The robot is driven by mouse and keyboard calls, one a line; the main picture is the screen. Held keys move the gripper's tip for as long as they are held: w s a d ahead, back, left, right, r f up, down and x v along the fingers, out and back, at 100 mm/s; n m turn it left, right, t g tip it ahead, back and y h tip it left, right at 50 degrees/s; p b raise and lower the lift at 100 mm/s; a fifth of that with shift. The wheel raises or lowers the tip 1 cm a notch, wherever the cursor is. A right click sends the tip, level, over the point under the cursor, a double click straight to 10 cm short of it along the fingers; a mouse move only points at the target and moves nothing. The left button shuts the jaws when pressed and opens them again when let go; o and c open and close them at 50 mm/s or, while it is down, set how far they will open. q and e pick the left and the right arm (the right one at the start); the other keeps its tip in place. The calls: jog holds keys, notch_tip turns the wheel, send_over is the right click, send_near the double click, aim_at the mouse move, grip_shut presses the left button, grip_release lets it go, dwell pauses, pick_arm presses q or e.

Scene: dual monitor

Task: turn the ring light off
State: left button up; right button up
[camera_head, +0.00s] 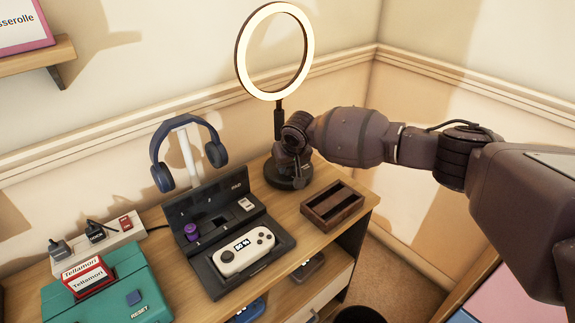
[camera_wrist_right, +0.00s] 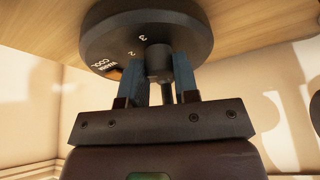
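The ring light's ring (camera_head: 242,50) glows warm white above its round dark base (camera_head: 288,180) on the wooden desk. The base (camera_wrist_right: 110,35) also shows in the right wrist view, with printed numbers and "WARM COOL". My right gripper (camera_head: 291,166) is low over the base, partly hidden by its own wrist. In the right wrist view its two blue fingers (camera_wrist_right: 160,70) stand apart, one on each side of a short dark cylinder (camera_wrist_right: 158,60) at the base. I cannot tell whether they touch or grip it. My left gripper is out of view.
A brown wooden tray (camera_head: 333,207) sits right of the base. Left of it are a headphone stand with blue headphones (camera_head: 162,178), a white game controller (camera_head: 243,252) on a black case, a teal console (camera_head: 135,270) and a power strip (camera_head: 127,224). Walls meet behind the light.

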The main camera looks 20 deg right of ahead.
jog(key=c, duration=0.3)
